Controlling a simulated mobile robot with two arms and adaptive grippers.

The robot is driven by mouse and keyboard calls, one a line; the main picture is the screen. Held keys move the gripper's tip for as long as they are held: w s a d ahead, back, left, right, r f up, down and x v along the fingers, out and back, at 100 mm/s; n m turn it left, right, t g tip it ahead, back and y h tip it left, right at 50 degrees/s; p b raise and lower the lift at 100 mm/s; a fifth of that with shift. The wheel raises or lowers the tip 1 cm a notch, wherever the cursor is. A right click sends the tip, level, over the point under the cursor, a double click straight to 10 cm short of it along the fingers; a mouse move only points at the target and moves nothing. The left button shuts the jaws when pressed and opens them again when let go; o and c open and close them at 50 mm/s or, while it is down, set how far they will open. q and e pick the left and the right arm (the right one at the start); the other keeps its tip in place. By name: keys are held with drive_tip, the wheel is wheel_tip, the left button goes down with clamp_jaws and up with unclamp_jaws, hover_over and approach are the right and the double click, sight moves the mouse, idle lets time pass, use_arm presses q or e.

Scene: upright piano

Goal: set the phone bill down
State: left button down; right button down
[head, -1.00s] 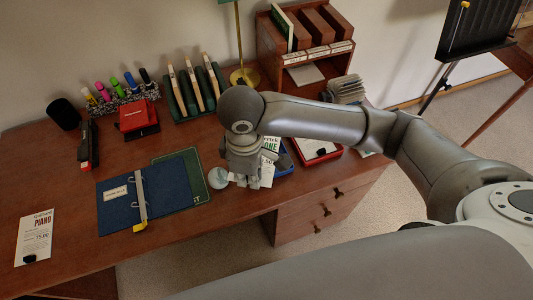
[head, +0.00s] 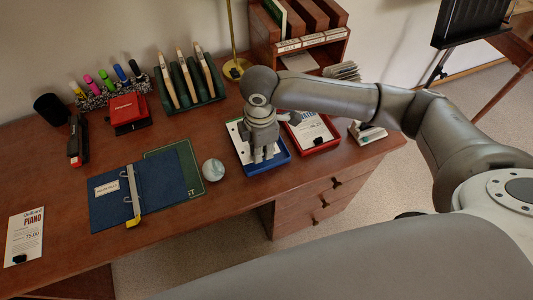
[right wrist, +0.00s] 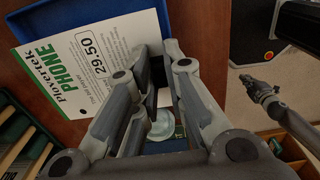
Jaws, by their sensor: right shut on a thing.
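The phone bill (right wrist: 85,55) is a white sheet with a green "PHONE" heading and 29.50 on it, seen in the right wrist view. Its edge runs to my right gripper (right wrist: 160,68), which is shut on it. In the head view the right gripper (head: 262,155) points down over the blue tray (head: 268,166), and part of a white sheet (head: 237,137) shows inside the tray's left side. The gripper hides much of that sheet. I cannot tell whether the bill touches the tray floor. My left gripper is not in view.
A red tray (head: 322,147) with a paper stands right of the blue tray. A glass ball (head: 213,170) and a blue binder (head: 110,200) lie to the left. The piano bill (head: 24,236) is at the far left.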

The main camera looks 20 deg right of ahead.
sight(267, 162)
drive_tip(key=shift+w+d+f, duration=0.3)
drive_tip(key=shift+d+f, duration=0.15)
drive_tip(key=shift+f, duration=0.2)
drive_tip(key=shift+w+d+f, duration=0.1)
drive_tip(key=shift+d+f, duration=0.1)
drive_tip(key=shift+f, duration=0.85)
drive_tip(key=shift+w+d+f, duration=0.1)
drive_tip(key=shift+d+f, duration=0.05)
drive_tip(key=shift+f, duration=0.85)
drive_tip(key=c, duration=1.5)
unclamp_jaws()
drive_tip(key=shift+s+f, duration=0.1)
wheel_tip(267, 162, up, 12)
drive_tip(key=shift+r, duration=0.15)
